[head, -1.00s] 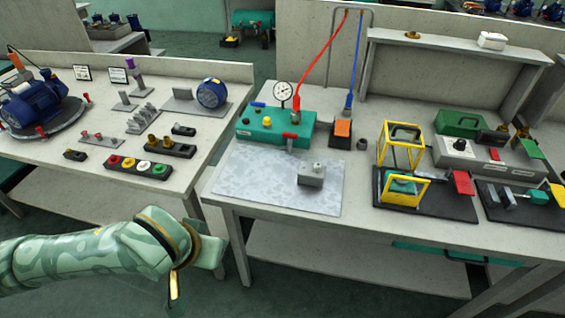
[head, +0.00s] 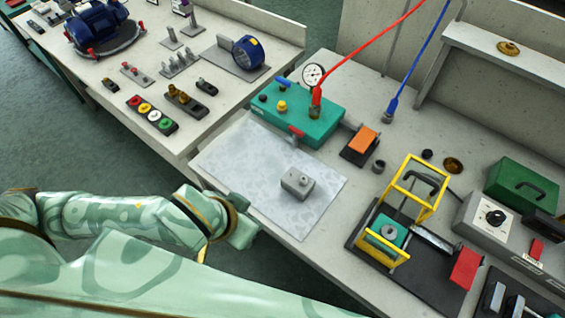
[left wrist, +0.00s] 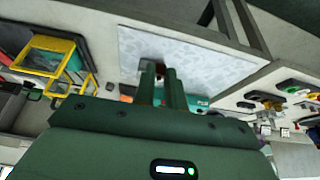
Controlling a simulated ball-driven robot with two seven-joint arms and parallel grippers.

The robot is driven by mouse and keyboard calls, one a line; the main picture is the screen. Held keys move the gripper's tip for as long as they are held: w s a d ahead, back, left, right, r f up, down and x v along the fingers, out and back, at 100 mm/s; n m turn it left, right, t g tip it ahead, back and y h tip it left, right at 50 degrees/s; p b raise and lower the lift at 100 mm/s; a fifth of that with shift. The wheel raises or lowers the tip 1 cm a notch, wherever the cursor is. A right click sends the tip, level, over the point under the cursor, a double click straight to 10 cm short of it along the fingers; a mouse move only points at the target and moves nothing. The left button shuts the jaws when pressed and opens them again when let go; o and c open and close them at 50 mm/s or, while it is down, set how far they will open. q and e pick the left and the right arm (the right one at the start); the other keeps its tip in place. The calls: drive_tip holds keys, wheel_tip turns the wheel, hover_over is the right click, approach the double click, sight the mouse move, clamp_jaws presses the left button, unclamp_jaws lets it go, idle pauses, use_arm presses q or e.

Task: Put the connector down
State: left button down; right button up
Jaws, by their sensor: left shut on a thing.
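My left gripper (head: 243,233) is in front of the near edge of the right-hand workbench, beside the pale mat (head: 232,165). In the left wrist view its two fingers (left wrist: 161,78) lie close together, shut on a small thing. That thing is barely visible: a dark spot shows at the fingertips, and I cannot make out its shape. I take it to be the connector; in the head view it is hidden. My right gripper is not in view.
A yellow frame (head: 428,205) stands right of the mat. The left bench holds a blue motor (head: 95,22) and coloured buttons (head: 153,115). Most of the mat is bare.

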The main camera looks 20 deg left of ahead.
use_arm(q)
drive_tip(key=w+d+f+b, duration=0.1)
drive_tip(key=w+f+b, duration=0.2)
drive_tip(key=w+b, duration=0.15)
drive_tip(key=b, duration=0.2)
approach(288, 198)
drive_tip(key=shift+w+d+f+b, duration=0.15)
drive_tip(key=shift+w+f+b, duration=0.4)
drive_tip(key=shift+b, duration=0.65)
drive_tip(key=shift+w+d+f+b, duration=0.1)
drive_tip(key=shift+w+f+b, duration=0.2)
drive_tip(key=shift+w, duration=0.2)
drive_tip(key=shift+w+d+f, duration=0.1)
drive_tip(key=shift+w+f, duration=0.1)
wheel_tip(288, 198, down, 4)
drive_tip(key=b, duration=0.4)
drive_tip(key=shift+w+r, duration=0.15)
drive_tip(key=shift+r, duration=0.3)
drive_tip(key=shift+f+p, duration=0.1)
drive_tip(key=shift+p, duration=0.25)
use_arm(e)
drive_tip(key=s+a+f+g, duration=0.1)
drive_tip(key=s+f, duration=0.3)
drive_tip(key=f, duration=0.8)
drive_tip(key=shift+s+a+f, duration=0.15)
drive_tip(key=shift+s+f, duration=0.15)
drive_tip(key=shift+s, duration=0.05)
